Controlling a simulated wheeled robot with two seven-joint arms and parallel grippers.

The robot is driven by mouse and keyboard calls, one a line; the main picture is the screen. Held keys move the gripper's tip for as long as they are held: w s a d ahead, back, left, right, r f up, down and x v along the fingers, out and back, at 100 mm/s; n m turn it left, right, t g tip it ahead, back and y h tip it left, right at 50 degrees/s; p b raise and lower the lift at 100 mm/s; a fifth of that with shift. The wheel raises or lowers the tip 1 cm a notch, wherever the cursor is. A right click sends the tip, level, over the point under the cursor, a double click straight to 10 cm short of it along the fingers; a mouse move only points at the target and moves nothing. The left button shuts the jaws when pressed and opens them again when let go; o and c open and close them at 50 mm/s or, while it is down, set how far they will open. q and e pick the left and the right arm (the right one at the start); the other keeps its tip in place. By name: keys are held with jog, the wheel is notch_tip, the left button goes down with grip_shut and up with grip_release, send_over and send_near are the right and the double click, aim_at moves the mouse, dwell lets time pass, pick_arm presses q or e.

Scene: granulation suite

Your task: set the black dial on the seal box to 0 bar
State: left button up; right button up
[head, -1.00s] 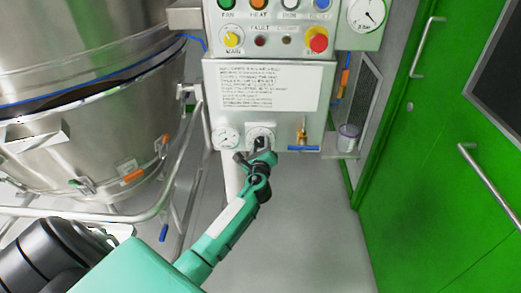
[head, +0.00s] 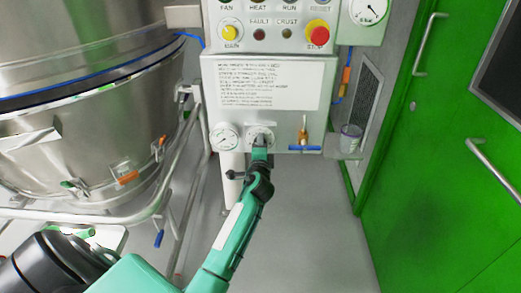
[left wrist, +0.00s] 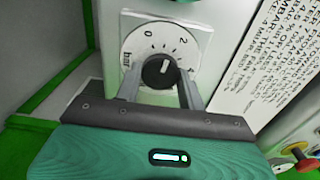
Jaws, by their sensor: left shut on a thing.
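The seal box (head: 212,100) is the pale panel in the middle of the head view. Its dial plate (head: 262,128) is low on the front, mostly covered there by my left gripper (head: 260,140). In the left wrist view the round white scale (left wrist: 140,40) shows 0, 2 and "bar". The black dial (left wrist: 158,75) sits at its centre, its white line pointing up and right, nearer 2 than 0; the exact mark is hard to tell. My left gripper (left wrist: 160,84) is shut on the black dial, one finger on each side. My right gripper is out of view.
A pressure gauge (head: 224,138) is just left of the dial and a blue-handled valve (head: 304,148) to its right. A control panel with a red stop button (head: 317,33) is above. A steel vessel (head: 80,140) stands left, green doors (head: 430,170) right.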

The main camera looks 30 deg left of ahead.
pick_arm(q)
jog(key=shift+n+b, duration=0.85)
jog(key=shift+n, duration=2.95)
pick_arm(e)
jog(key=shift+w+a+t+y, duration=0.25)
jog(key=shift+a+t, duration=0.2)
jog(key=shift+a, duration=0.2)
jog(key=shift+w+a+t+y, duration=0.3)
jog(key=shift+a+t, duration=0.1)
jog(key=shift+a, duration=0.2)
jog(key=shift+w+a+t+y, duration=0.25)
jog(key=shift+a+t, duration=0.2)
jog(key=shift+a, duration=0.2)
pick_arm(q)
jog(key=o, duration=1)
jog(key=shift+c, duration=0.2)
jog(key=shift+s, duration=0.1)
